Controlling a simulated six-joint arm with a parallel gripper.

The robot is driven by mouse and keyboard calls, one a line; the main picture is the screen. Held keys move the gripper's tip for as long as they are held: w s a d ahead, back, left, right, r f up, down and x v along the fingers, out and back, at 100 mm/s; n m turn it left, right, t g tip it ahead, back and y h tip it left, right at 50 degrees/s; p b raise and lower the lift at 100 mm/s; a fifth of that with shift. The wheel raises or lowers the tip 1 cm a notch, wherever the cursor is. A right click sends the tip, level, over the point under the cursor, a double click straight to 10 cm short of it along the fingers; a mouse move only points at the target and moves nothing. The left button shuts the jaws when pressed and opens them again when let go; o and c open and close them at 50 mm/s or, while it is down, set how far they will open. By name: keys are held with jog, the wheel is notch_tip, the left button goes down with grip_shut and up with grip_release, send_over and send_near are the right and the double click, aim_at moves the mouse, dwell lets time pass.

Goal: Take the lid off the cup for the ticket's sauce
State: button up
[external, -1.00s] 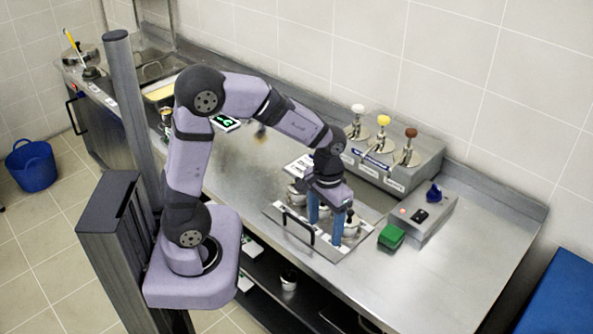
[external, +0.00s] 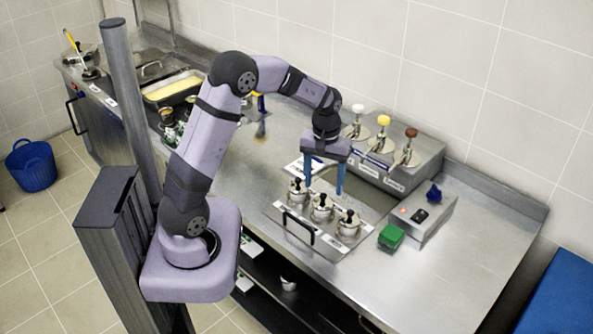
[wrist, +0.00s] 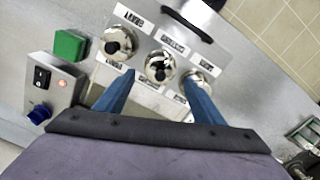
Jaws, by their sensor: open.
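Three round metal cups with shiny lids and black knobs stand in a row in a steel holder with a black handle: the left cup (external: 298,191), the middle cup (external: 321,207) and the right cup (external: 348,224). All three lids are on. In the wrist view they show as well, with the middle cup (wrist: 160,66) between the fingers. My gripper (external: 324,190) is open and empty, its blue fingers above and slightly behind the row. A white card (external: 296,166), possibly the ticket, lies behind the left cup, partly hidden; its writing is unreadable.
A pump dispenser box (external: 383,165) with white, yellow and brown knobs stands behind. A green block (external: 391,236) and a grey switch box (external: 428,214) are to the right. The front right counter is clear.

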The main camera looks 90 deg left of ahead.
aim_at(323, 194)
jog(key=shift+a+f+p, duration=0.15)
jog(key=shift+f+p, duration=0.5)
jog(key=shift+f, duration=0.7)
jog(key=shift+a+f+p, duration=0.15)
jog(key=shift+f+p, duration=0.45)
jog(key=shift+f, duration=0.7)
